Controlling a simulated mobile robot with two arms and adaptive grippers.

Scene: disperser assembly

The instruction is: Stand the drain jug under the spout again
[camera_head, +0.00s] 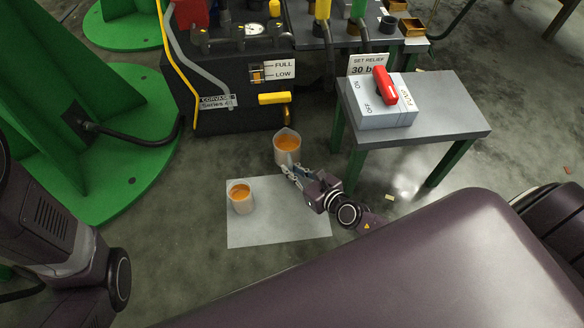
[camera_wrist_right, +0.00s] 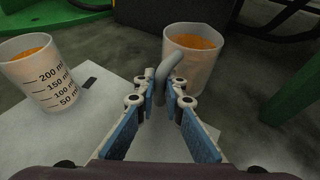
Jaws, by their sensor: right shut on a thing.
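The drain jug (camera_head: 285,157), a pale cup with orange liquid, is just beyond the far edge of the white sheet. My right gripper (camera_head: 294,171) is shut on its handle (camera_wrist_right: 168,73); in the right wrist view the jug (camera_wrist_right: 190,68) looks nearly upright. I cannot tell whether its base touches the floor. The spout is not clear; a yellow tap handle (camera_head: 272,98) sits low on the dark machine's front, beyond the jug and slightly left. My left gripper is out of view; only its arm shows.
A graduated beaker (camera_head: 242,206) of orange liquid stands on the white sheet (camera_head: 277,234), left of the jug. A grey table (camera_head: 440,125) with green legs bears a red-switch box (camera_head: 388,118) to the right. Floor between jug and machine looks clear.

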